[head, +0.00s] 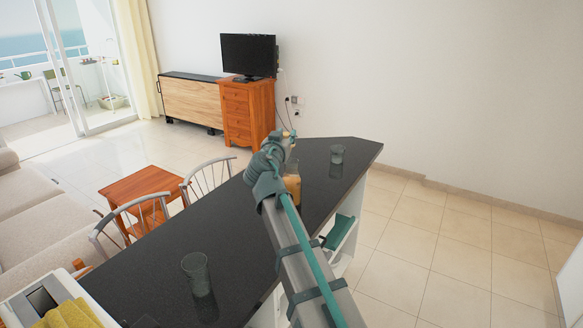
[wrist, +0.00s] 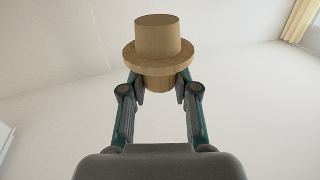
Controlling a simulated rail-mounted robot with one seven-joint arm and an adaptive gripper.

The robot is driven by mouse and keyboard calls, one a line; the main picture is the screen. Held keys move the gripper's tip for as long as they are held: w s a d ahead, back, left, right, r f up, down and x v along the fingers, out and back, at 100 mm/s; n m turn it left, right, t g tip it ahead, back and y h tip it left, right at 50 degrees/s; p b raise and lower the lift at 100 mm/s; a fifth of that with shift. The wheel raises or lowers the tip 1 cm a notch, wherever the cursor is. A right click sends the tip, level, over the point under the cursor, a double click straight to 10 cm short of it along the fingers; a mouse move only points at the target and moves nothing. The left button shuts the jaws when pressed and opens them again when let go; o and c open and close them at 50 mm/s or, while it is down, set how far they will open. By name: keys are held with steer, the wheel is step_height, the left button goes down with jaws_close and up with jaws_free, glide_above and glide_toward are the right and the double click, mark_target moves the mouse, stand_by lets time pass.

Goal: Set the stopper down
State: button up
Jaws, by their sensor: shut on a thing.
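My gripper (wrist: 160,84) is shut on a wooden stopper (wrist: 158,38), a light tan plug with a wide flange and a narrower lower part. The wrist view shows the stopper upright between the two fingertips, with plain wall and ceiling behind it. In the head view my gripper (head: 288,140) is above the far part of the dark counter (head: 235,225). The stopper is small and mostly hidden there. An amber-coloured container (head: 293,184) stands on the counter, partly hidden behind my arm. I cannot tell its opening.
One clear glass (head: 337,154) stands near the counter's far end, another (head: 196,272) at the near left. A yellow cloth (head: 68,315) lies at the lower left. Chairs (head: 135,215) stand along the left edge. The counter between the glasses has bare room.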

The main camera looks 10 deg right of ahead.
steer(key=w+d+f+p, duration=0.4)
steer(key=w+f, duration=0.8)
steer(key=w, duration=0.1)
steer(key=shift+w+f, duration=0.2)
steer(key=shift+f, duration=0.15)
steer(key=shift+f+b, duration=0.2)
steer(key=shift+b, duration=0.25)
steer(key=o, duration=0.9)
steer(key=shift+r, duration=0.1)
steer(key=shift+o, duration=0.2)
steer(key=shift+r+p, duration=0.15)
steer(key=shift+p, duration=1.2)
